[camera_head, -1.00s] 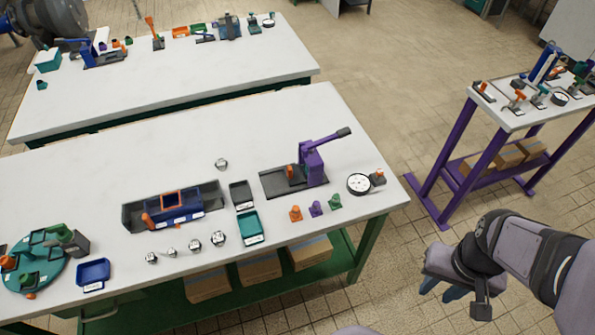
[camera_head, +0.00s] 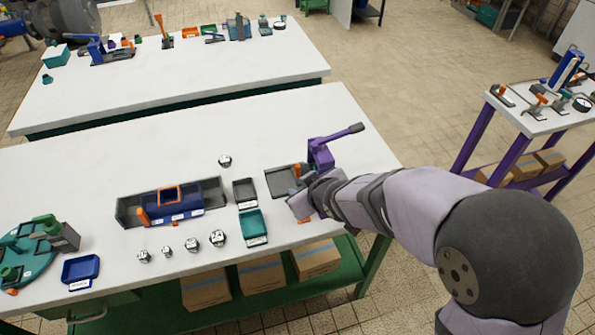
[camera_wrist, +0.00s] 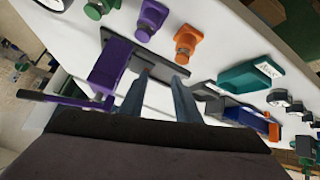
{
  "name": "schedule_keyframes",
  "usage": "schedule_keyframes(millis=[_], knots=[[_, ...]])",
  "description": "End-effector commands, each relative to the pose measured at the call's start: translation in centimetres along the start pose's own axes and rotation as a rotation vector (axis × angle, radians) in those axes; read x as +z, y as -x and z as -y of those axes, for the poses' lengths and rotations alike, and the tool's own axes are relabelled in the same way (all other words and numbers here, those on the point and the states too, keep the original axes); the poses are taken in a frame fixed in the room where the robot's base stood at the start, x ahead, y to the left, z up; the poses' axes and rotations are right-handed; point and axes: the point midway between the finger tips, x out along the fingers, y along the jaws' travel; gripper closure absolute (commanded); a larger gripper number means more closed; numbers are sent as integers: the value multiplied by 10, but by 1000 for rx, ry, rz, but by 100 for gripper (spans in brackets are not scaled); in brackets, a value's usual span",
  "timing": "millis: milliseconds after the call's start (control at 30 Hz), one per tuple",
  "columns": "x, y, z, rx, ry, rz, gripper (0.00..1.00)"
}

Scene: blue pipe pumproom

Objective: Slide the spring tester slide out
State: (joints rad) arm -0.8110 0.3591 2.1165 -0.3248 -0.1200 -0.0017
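The spring tester appears to be the purple lever press (camera_head: 320,154) near the right end of the front table. It also shows at left in the wrist view (camera_wrist: 108,68). Its dark flat slide base (camera_head: 279,182) runs out to the left, with an orange knob beside the purple body. In the wrist view the dark base (camera_wrist: 150,56) lies just beyond my fingertips. My gripper (camera_wrist: 160,76) is open, its two fingers apart with nothing visible held. In the head view my gripper (camera_head: 303,202) is at the base's front edge and hides part of it. Contact cannot be told.
An orange peg (camera_wrist: 187,45) and a purple peg (camera_wrist: 152,18) stand close beyond my fingers. A dark tray (camera_head: 245,192) and a teal tray (camera_head: 253,224) sit left of the tester. A blue carriage (camera_head: 182,203) in a dark rail lies farther left.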

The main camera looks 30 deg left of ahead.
Motion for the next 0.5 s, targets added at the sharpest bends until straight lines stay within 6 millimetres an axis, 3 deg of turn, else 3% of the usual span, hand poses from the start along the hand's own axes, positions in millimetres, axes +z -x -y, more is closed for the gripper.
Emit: schedule_keyframes(millis=[200, 500], knots=[[-4, -20, 2, 22, -171, -185, 70], [-10, -21, -19, 111, -314, -367, 70]])
